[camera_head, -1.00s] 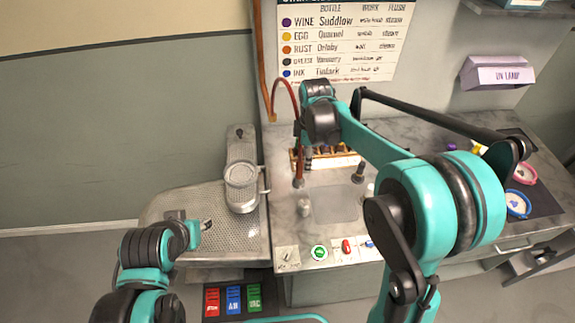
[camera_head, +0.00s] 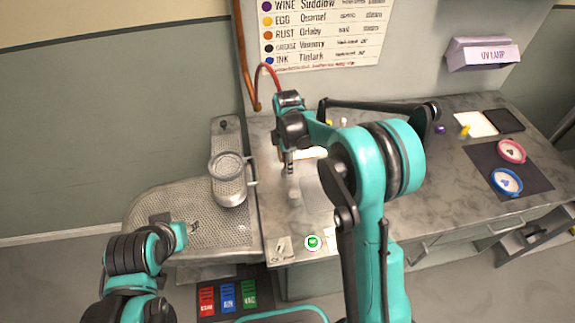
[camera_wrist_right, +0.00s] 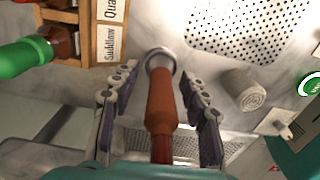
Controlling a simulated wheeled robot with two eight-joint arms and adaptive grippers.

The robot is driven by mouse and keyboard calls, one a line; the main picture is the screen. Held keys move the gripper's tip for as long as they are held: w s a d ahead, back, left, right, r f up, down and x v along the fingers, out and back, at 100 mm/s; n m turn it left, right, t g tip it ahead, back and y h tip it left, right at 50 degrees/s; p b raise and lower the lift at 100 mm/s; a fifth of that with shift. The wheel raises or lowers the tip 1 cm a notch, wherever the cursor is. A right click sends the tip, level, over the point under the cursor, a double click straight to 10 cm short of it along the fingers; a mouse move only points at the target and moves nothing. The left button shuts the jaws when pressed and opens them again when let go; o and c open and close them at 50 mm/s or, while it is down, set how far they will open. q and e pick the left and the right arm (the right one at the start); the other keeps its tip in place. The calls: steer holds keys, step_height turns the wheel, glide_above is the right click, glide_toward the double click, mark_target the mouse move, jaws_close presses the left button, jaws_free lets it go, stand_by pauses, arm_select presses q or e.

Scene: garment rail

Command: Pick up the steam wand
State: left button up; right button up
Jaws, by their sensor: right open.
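The steam wand (camera_wrist_right: 160,105) has a reddish-brown handle with a metal collar at its far end, and shows in the right wrist view. My right gripper (camera_wrist_right: 160,88) is open, with one finger on each side of the handle and visible gaps between. In the head view my right gripper (camera_head: 288,165) is over the wand's spot and mostly hides the wand. A red hose (camera_head: 268,72) arches behind it. My left gripper (camera_head: 190,229) is over the perforated board at the left; its fingers are too small to read.
The perforated pressing board (camera_head: 205,213) stands left of the grey counter (camera_head: 430,195). In the wrist view a wooden rack (camera_wrist_right: 87,25), a green-capped bottle (camera_wrist_right: 25,55) and a rolled grey cloth-like item (camera_wrist_right: 243,90) are near the wand. Pink (camera_head: 511,151) and blue (camera_head: 506,182) round dishes lie at right.

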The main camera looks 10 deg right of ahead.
steer(key=c, duration=0.4)
jaws_close()
steer(key=shift+r, duration=0.1)
steer(key=shift+r, duration=0.25)
step_height(320, 180, up, 4)
steer(key=shift+f+p, duration=0.1)
steer(key=shift+p, duration=0.9)
steer(key=s+d+r+p, duration=0.2)
steer(key=s+d+r, duration=0.4)
steer(key=d, duration=0.3)
steer(key=shift+s+r, duration=0.3)
steer(key=shift+s, duration=0.45)
